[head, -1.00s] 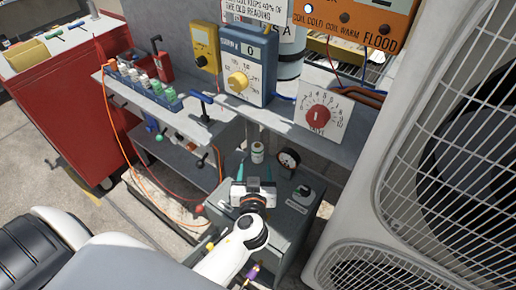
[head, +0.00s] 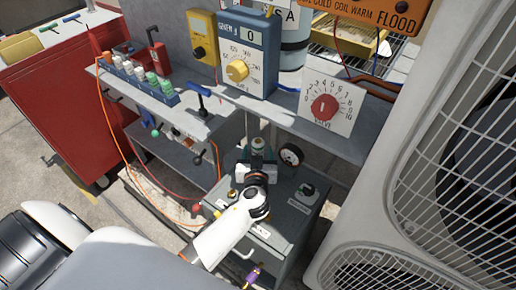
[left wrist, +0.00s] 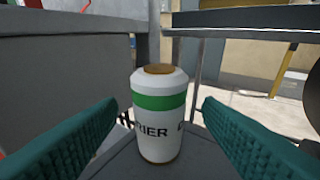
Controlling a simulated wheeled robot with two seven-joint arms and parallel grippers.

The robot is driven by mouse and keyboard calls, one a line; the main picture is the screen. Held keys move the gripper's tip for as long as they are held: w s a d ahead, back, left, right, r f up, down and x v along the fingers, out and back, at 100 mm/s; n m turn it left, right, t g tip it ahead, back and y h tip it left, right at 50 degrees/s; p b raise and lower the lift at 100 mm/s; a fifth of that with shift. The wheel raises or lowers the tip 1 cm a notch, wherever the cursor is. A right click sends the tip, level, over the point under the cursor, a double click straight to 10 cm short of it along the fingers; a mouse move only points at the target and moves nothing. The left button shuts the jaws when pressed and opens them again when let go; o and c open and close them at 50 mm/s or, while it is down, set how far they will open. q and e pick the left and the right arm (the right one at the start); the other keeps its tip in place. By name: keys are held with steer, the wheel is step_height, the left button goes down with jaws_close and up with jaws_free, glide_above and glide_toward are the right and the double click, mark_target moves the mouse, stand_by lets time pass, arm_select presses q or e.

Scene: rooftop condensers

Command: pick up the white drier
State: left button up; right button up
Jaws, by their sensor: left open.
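The white drier (left wrist: 157,115) is a white cylinder with a green band, a copper-coloured top and dark lettering. It stands upright on the grey cabinet top (head: 284,206). In the head view the drier (head: 258,144) shows only its upper part, behind my left gripper (head: 258,158). In the left wrist view the teal fingers of my left gripper (left wrist: 158,128) are open, one on each side of the drier, with gaps visible between them and it. My right gripper is not in view.
A round gauge (head: 291,155) stands right of the drier. A shelf with a blue meter (head: 248,55) and a red-knob dial (head: 324,106) is above and behind. A large condenser unit (head: 420,150) stands at the right. An orange hose (head: 112,120) hangs at the left.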

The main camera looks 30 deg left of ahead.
mark_target(258, 144)
arm_select(q)
steer(key=x, duration=0.4)
steer(key=shift+w+a, duration=0.15)
steer(key=shift+w, duration=0.1)
steer(key=c, duration=1.2)
